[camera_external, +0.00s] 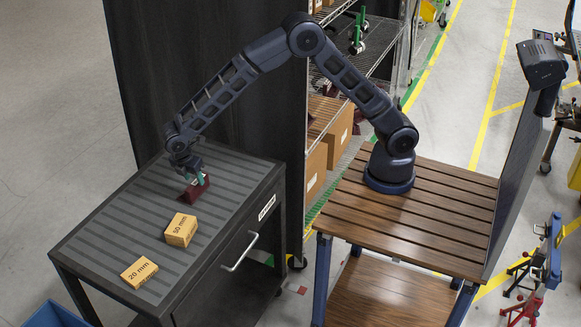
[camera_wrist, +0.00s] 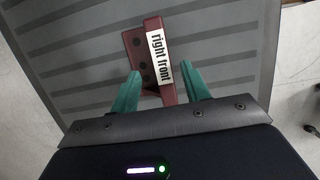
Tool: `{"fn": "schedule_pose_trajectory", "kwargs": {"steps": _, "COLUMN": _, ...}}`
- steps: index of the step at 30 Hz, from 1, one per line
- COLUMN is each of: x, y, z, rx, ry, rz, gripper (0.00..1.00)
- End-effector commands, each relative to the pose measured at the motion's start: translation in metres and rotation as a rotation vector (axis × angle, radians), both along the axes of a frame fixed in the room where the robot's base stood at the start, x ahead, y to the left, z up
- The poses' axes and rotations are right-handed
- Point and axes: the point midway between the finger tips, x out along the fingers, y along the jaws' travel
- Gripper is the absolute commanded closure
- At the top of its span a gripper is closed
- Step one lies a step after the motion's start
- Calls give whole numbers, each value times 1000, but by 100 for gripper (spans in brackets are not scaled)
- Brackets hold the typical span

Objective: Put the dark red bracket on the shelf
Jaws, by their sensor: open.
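The dark red bracket (camera_external: 194,190) sits on the ribbed grey top of a black cabinet (camera_external: 235,188), toward its far end. In the wrist view the bracket (camera_wrist: 145,62) carries a white label reading "right front" and has several dark holes. My gripper (camera_external: 197,179) is right at the bracket. In the wrist view its two green fingers (camera_wrist: 164,82) are open, with the lower end of the bracket between them. I cannot tell whether either finger touches it. A wire shelf rack (camera_external: 375,45) stands behind, partly hidden by my arm and a dark panel.
A box marked "50 mm" (camera_external: 181,230) and one marked "20 mm" (camera_external: 139,272) lie on the cabinet top nearer the front. A tall dark panel (camera_external: 215,70) rises behind the cabinet. Cardboard boxes (camera_external: 316,168) fill lower rack levels. A blue bin (camera_external: 50,314) is at bottom left.

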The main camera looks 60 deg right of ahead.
Motion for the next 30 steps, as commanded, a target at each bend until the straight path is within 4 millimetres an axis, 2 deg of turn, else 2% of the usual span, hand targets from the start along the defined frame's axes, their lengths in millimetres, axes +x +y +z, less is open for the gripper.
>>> {"fn": "schedule_pose_trajectory", "kwargs": {"steps": 5, "x": -2, "y": -4, "z": -12, "rx": -2, "ry": 2, "rz": -1, "gripper": 54}}
{"fn": "schedule_pose_trajectory", "kwargs": {"steps": 13, "x": -4, "y": -14, "z": -45, "rx": -2, "ry": 1, "rz": 1, "gripper": 54}}
{"fn": "schedule_pose_trajectory", "kwargs": {"steps": 21, "x": -4, "y": -15, "z": -49, "rx": 0, "ry": 0, "rz": 0, "gripper": 54}}
{"fn": "schedule_pose_trajectory", "kwargs": {"steps": 28, "x": -4, "y": -15, "z": -49, "rx": 0, "ry": 0, "rz": 0, "gripper": 99}}
{"fn": "schedule_pose_trajectory", "kwargs": {"steps": 30, "x": -4, "y": -15, "z": -49, "rx": 0, "ry": 0, "rz": 0, "gripper": 100}}
